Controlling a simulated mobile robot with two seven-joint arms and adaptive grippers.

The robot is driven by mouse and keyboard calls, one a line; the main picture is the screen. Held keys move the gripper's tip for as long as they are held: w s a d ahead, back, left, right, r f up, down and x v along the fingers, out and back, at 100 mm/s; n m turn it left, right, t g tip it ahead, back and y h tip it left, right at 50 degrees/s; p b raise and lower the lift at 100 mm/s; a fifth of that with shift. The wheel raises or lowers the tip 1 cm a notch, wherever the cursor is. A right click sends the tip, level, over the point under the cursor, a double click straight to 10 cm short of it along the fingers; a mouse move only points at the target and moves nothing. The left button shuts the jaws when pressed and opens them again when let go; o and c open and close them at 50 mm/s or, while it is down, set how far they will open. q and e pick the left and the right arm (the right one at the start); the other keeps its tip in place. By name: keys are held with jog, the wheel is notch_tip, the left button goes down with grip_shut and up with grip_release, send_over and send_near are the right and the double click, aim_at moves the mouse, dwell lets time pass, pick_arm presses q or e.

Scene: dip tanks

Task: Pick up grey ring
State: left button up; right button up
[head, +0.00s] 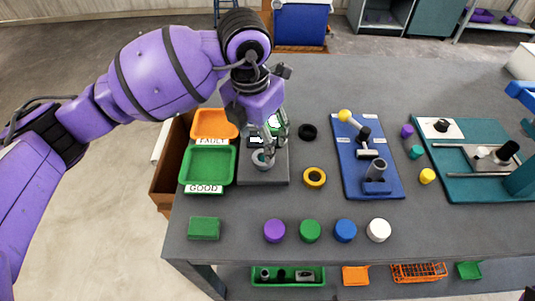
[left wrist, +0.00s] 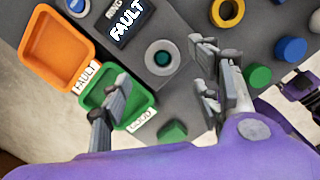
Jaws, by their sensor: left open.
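The grey ring (head: 261,165) sits on the dark grey tester (head: 276,176), partly behind my gripper in the head view. In the left wrist view the grey ring (left wrist: 150,62) lies flat around a teal centre, below a display (left wrist: 126,18) reading RING FAULT. My left gripper (head: 270,147) is over the tester, pointing down. In the left wrist view its open fingers (left wrist: 160,88) stand on either side of the ring's position, empty and apart from it. The exact height above the ring is hard to tell. My right gripper is not in view.
An orange FAULT tray (head: 196,128) and a green GOOD tray (head: 183,168) stand left of the tester. A black ring (head: 301,132) and a yellow ring (head: 314,185) lie to its right. A blue fixture (head: 358,150) stands further right. Several coloured caps line the front.

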aim_at(261, 157)
pick_arm(q)
jog(key=f, duration=0.6)
jog(key=shift+w+f, duration=0.15)
jog(key=shift+w, duration=0.05)
jog(key=shift+c, duration=0.5)
jog(key=c, duration=1.1)
jog(key=shift+c, duration=0.8)
